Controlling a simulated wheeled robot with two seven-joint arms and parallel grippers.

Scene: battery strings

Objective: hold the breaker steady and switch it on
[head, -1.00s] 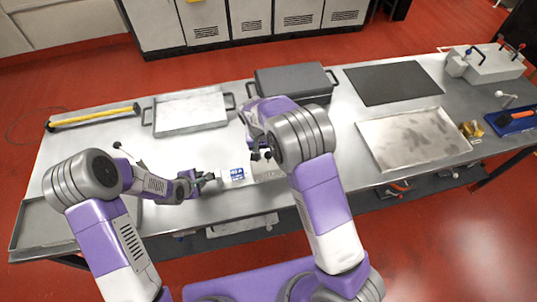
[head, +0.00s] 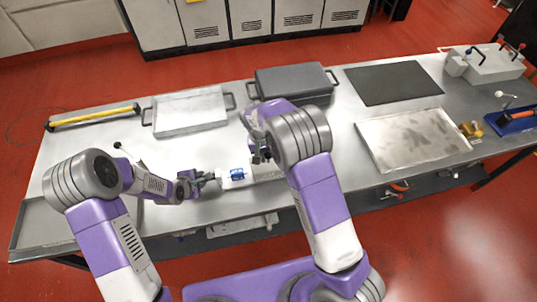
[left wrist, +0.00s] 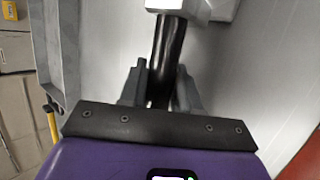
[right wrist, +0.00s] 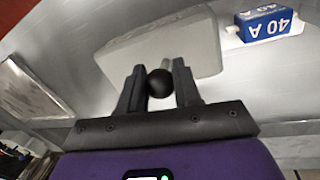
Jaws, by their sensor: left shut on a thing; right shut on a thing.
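The breaker is a pale box (head: 233,184) near the front middle of the table, partly hidden by my right arm. A blue block (head: 237,174) marked 40 A shows on it; it also shows in the right wrist view (right wrist: 267,24). My left gripper (head: 208,178) is at its left side. In the left wrist view, my left gripper (left wrist: 160,92) is shut on a black bar (left wrist: 167,55) that runs to a pale body. My right gripper (head: 260,153) is above the breaker. In the right wrist view, it (right wrist: 159,85) is shut on a round black knob (right wrist: 160,82).
A black mat (head: 394,82) and a stained tray (head: 415,138) lie to the right. A yellow bar (head: 95,117) lies at the back left.

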